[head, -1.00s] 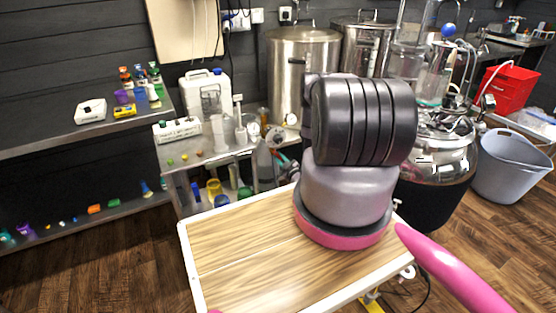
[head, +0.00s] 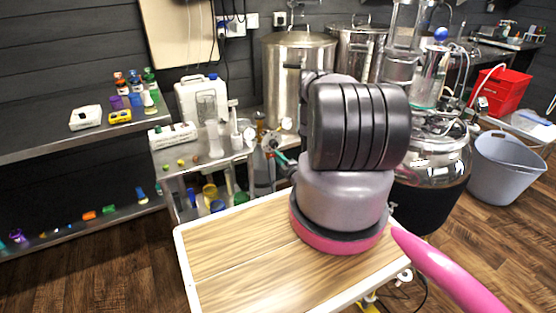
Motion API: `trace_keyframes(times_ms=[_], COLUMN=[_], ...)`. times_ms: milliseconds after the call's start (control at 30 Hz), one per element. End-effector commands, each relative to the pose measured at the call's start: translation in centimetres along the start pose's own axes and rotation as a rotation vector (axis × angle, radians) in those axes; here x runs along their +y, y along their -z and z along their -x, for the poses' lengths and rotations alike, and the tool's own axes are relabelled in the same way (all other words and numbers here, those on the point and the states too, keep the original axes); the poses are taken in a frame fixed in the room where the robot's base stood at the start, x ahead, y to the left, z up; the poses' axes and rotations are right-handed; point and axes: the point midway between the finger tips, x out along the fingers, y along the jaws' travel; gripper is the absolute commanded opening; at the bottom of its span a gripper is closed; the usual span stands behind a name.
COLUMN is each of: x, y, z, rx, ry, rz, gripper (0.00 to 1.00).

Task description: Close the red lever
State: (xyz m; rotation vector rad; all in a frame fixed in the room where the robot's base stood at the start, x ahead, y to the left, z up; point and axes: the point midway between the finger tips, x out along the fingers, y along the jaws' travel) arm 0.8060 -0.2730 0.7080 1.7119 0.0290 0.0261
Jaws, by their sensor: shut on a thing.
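I cannot make out the red lever with certainty in the head view. Small fittings and a gauge (head: 286,124) sit low in front of the left steel kettle (head: 296,75), beside my arm, but they are too small to tell apart. My own arm, a thick black and grey link above a pink ring, fills the middle of the view. It covers the area between the kettles and the wooden top. My gripper is not visible; my arm seems to hide it. I cannot see what it touches.
A steel bench with a white jug (head: 203,99) and a white rack (head: 173,135) stands behind. A dark shelf (head: 40,145) is at left. A glass-topped vessel (head: 432,165), grey tub (head: 508,168) and red crate (head: 504,90) stand at right.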

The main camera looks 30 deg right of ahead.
Motion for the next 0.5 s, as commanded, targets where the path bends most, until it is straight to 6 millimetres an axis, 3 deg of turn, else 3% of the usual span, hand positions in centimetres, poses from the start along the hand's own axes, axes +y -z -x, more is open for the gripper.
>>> trace_keyframes(times_ms=[500], x=[0.40], y=[0.07], z=[0.08], rx=[0.000], ry=[0.002], rz=[0.154], gripper=[0.00])
